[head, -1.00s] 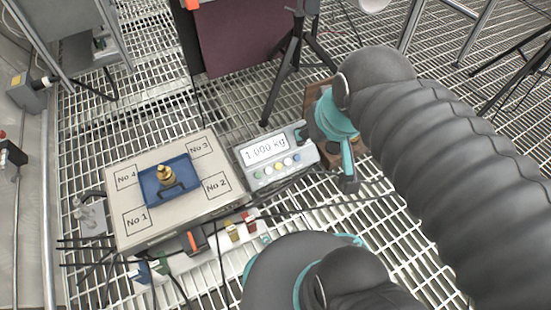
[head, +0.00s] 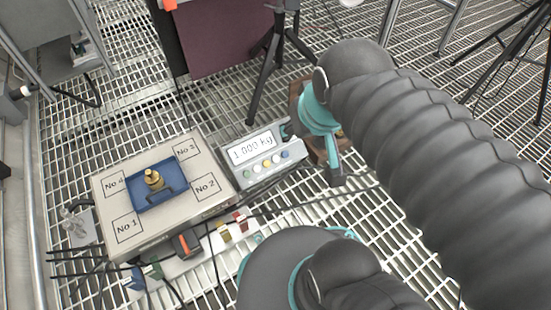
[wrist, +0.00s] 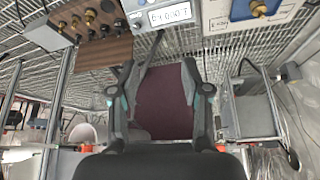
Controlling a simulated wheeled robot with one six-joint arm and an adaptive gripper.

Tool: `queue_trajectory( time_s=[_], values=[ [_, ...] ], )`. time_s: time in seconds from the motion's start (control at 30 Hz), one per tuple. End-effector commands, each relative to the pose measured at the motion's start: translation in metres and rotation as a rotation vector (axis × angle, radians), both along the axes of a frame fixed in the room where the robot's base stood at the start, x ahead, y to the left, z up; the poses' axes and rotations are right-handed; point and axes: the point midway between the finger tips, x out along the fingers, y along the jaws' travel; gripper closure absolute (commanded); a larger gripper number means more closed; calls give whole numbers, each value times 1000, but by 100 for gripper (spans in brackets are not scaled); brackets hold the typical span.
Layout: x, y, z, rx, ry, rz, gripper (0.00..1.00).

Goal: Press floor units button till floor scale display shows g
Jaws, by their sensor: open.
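The floor scale display (head: 252,147) reads 1.000 kg in the head view. Below its screen is a row of several small coloured buttons (head: 266,164); I cannot read their labels. The display also shows upside down at the top of the wrist view (wrist: 170,15). The scale platform (head: 125,185), marked No 1 to No 4, carries a blue tray (head: 172,191) with a brass weight (head: 153,180) in it. My gripper (wrist: 160,92) is open and empty in the wrist view, apart from the display. In the head view its dark tip shows right of the display.
A wooden block with brass weights (wrist: 95,50) stands beside the display, partly hidden by my arm in the head view. A tripod (head: 270,60) and a dark maroon panel (head: 228,40) stand behind. Cables and small coloured connectors (head: 232,228) lie in front over the grating floor.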

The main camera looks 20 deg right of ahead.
Motion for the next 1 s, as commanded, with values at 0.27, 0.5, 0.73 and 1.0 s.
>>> queue_trajectory(
  time_s=[0.27,0.5,0.73,1.0],
  values=[
    [0,0,0,0,0,0,53],
    [0,0,0,0,0,0,53],
    [0,0,0,0,0,0,53],
    [0,0,0,0,0,0,85]
  ],
)
